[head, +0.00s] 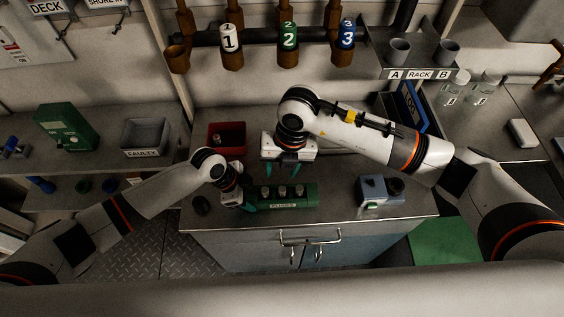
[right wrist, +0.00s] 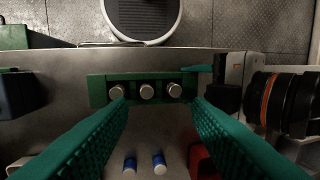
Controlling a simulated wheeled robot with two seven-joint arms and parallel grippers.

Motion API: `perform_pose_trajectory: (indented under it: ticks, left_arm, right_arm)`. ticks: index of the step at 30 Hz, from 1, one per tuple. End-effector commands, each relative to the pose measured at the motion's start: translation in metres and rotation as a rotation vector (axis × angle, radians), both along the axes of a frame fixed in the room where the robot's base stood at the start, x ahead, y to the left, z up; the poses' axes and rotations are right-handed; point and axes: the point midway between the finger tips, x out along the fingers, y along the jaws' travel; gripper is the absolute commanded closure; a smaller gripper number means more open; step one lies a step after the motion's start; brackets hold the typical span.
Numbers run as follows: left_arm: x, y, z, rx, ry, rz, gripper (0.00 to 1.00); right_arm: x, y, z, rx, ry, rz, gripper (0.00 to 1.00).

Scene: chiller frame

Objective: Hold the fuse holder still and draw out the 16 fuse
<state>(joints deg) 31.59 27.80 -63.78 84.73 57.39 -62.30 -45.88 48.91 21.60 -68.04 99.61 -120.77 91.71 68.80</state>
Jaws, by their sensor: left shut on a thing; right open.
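The green fuse holder (head: 308,201) stands on the bench with three metal-capped fuses upright in a row. In the right wrist view the holder (right wrist: 97,92) shows the left fuse (right wrist: 116,92), middle fuse (right wrist: 146,91) and right fuse (right wrist: 174,90) from above. I cannot read which is the 16. My left gripper (head: 247,203) is shut on the holder's left end in the head view; a teal finger of it shows at the holder's right end in the wrist view. My right gripper (head: 283,168) is open and empty, behind and above the fuses, its fingers (right wrist: 160,106) spread apart.
A red bin (head: 214,137) stands behind on the bench. Two small blue-ended cylinders (right wrist: 130,163) lie near the holder in the wrist view. A grey-blue device (head: 373,190) stands right of the holder. A grey FAULTY bin (head: 146,137) stands farther left.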

Motion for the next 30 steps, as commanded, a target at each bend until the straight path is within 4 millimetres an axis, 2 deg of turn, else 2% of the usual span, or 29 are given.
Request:
perform_pose_trajectory:
  ticks: [3, 6, 9, 14, 17, 30]
  left_arm:
    - [0.0, 0.0, 0.0, 0.0, -0.001, 0.0, 0.74]
    - [0.0, 0.0, 0.0, 0.0, -0.001, 0.0, 0.74]
    - [0.0, 0.0, 0.0, 0.0, -0.001, 0.0, 0.74]
    - [0.0, 0.0, 0.0, -0.001, -0.001, 0.0, 0.74]
    - [0.0, 0.0, 0.0, -0.001, -0.001, 0.0, 0.74]
    - [0.0, 0.0, 0.0, -0.001, -0.001, 0.0, 0.74]
  right_arm:
    - [0.003, 0.001, 0.006, -0.066, -0.052, 0.233, 0.55]
    - [0.003, -0.001, 0.008, -0.109, -0.074, 0.374, 0.55]
    - [0.004, -0.002, 0.009, -0.134, -0.085, 0.457, 0.55]
    - [0.004, -0.002, 0.002, -0.147, -0.087, 0.5, 0.55]
    - [0.004, -0.002, -0.011, -0.146, -0.084, 0.498, 0.55]
    - [0.004, -0.002, -0.09, -0.144, -0.086, 0.494, 0.55]
